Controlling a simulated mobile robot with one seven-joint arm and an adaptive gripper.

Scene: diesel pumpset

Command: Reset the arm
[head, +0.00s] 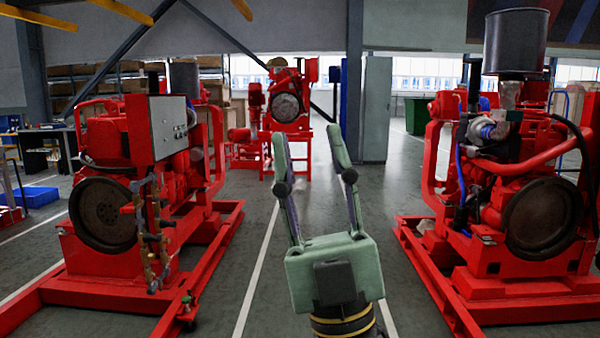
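My gripper (310,152) is in the lower middle of the head view, pale green with dark finger pads. Its two fingers point up and away from me and stand apart, with nothing between them. The gripper is open and empty. It is over the aisle between two red pumpsets and touches neither. Most of my arm behind the gripper is below the picture.
A red diesel pumpset (113,200) stands at left on a red skid frame, another (524,205) at right. A third red machine (284,108) stands farther back. A grey cabinet (376,110) and green bin (416,116) are behind. The grey aisle floor (228,285) is clear.

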